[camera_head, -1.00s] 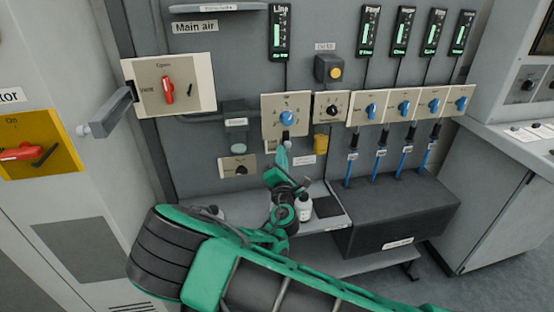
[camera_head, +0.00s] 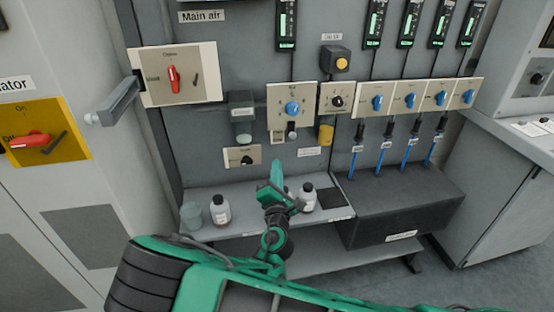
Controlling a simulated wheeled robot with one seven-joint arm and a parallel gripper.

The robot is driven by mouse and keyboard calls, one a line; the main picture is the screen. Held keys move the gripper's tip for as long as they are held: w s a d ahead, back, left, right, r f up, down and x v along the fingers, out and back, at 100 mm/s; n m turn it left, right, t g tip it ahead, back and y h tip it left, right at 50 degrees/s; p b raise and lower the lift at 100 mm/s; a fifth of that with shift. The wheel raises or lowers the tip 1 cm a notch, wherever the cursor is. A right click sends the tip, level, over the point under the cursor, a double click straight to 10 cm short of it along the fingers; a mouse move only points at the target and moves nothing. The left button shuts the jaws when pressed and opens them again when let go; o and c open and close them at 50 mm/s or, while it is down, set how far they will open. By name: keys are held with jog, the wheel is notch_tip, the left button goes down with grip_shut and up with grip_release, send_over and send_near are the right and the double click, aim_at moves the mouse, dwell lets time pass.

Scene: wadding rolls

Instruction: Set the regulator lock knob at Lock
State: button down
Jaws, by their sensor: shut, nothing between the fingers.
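Under the Line gauge, a cream plate (camera_head: 275,121) carries a round blue knob (camera_head: 292,109). A small grey and black knob or slider (camera_head: 292,131) sits just below the blue knob. A smaller plate to the right has a black knob (camera_head: 337,102). A low plate to the left has another black knob (camera_head: 246,160). The lettering is too small to read, so I cannot tell which one is marked Lock. My gripper (camera_head: 276,170) is shut and empty, in front of the shelf, below the Line plate and apart from it.
White bottles (camera_head: 220,209) and (camera_head: 307,197) and a grey cup (camera_head: 191,215) stand on the shelf (camera_head: 240,231). A yellow cylinder (camera_head: 326,134) hangs right of the Line plate. A grey lever (camera_head: 115,101) juts out at left. A dark box (camera_head: 400,210) stands at right.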

jog(key=shift+s+f, duration=0.2)
jog(key=shift+s, duration=1.1)
jog(key=w+d+r+m+g+h, duration=0.1)
jog(key=d+m+g+h, duration=0.35)
jog(key=d, duration=0.65)
jog(key=w+d+r+m+g+h, duration=0.1)
jog(key=d+r+m+h, duration=0.1)
jog(key=d+m+h, duration=0.7)
jog(key=s+d+m+g+y, duration=0.1)
jog(key=s+d+m+g, duration=0.35)
jog(key=d, duration=0.55)
jog(key=s+d+m+g+y, duration=0.2)
jog(key=s+d+m+g, duration=0.3)
jog(key=d, duration=0.5)
jog(key=s+d+r+m+g+y, duration=0.1)
jog(key=s+d+m+g+y, duration=0.15)
jog(key=s, duration=0.45)
jog(key=s+d+m+g+y, duration=0.2)
jog(key=s+m+g, duration=0.1)
jog(key=s, duration=0.4)
jog(key=s+a+r+m+y, duration=0.1)
jog(key=s+a+r+y, duration=0.1)
jog(key=s, duration=0.6)
jog(key=s+a+r+m+y, duration=0.2)
jog(key=s+r+y, duration=0.2)
jog(key=s+r, duration=0.2)
jog(key=shift+s+a+r+t, duration=0.2)
jog(key=shift+s+t, duration=0.25)
jog(key=shift+s, duration=0.4)
